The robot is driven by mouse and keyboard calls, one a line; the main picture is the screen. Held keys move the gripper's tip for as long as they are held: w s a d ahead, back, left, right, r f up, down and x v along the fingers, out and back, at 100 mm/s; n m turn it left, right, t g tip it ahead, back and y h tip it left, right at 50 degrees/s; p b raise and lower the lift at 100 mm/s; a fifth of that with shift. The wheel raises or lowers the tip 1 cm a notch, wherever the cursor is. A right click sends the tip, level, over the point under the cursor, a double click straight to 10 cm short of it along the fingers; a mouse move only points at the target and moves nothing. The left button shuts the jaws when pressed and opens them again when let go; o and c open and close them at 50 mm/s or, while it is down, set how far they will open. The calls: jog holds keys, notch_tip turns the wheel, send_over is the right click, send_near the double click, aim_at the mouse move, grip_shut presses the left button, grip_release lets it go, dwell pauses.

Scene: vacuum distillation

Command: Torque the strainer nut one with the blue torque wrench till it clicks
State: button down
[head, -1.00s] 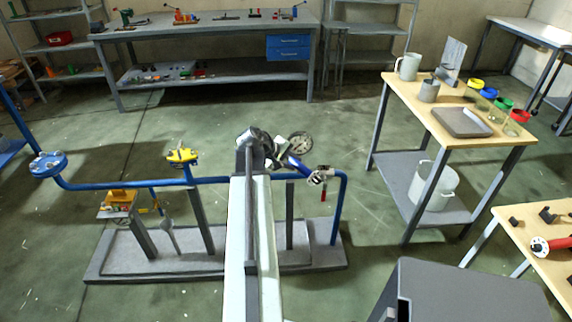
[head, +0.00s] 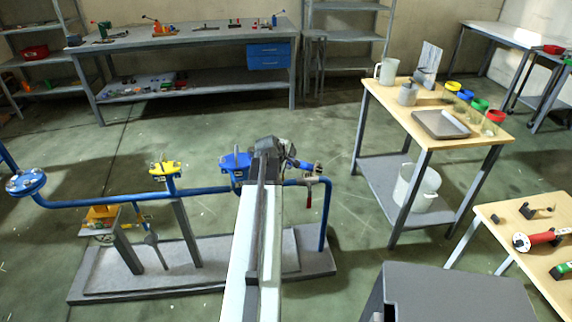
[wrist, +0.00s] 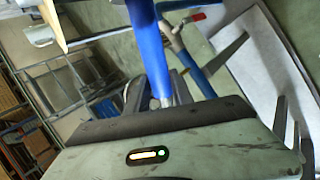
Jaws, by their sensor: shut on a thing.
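My gripper (head: 284,150) is shut on the blue torque wrench (head: 293,158), above the right part of the blue pipe. The wrench slants down to the right, its far end near the red-handled valve (head: 309,182). In the wrist view the blue wrench (wrist: 148,45) stands above the gripper's dark edge, with a silver shaft below the blue part. A blue flanged fitting (head: 236,161), perhaps the strainer, sits on the pipe just left of my gripper. I cannot tell which nut is number one, and the wrench does not visibly sit on a nut.
A yellow fitting (head: 165,170) and a blue flange (head: 26,182) stand farther left on the pipe. A wooden-topped table (head: 390,98) with jars and a tray (head: 441,124) stands right. Another table (head: 490,222) is at lower right. Open floor lies behind the pipe.

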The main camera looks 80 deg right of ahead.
jog(key=shift+s+d+n+t, duration=0.25)
jog(key=shift+d+n+t, duration=0.45)
jog(key=shift+d, duration=0.45)
jog(key=shift+w+a+m+g, duration=0.2)
jog(key=shift+a+m+g, duration=0.3)
jog(key=shift+a, duration=0.3)
jog(key=shift+w+a+m+g, duration=0.15)
jog(key=shift+a+m+g, duration=0.35)
jog(key=shift+a, duration=0.25)
jog(key=shift+w+a+m+g, duration=0.35)
jog(key=shift+a+m, duration=0.15)
jog(key=shift+a, duration=0.25)
jog(key=shift+w+a+m+g, duration=0.35)
jog(key=shift+a+m, duration=0.15)
jog(key=shift+a, duration=0.2)
jog(key=shift+w+a+m+g+y, duration=0.3)
jog(key=shift+w+a+m+g, duration=0.15)
jog(key=shift+a+m, duration=0.15)
jog(key=shift+w+a+m+g+y, duration=0.3)
jog(key=shift+w+a+m+g, duration=0.15)
jog(key=shift+a, duration=0.25)
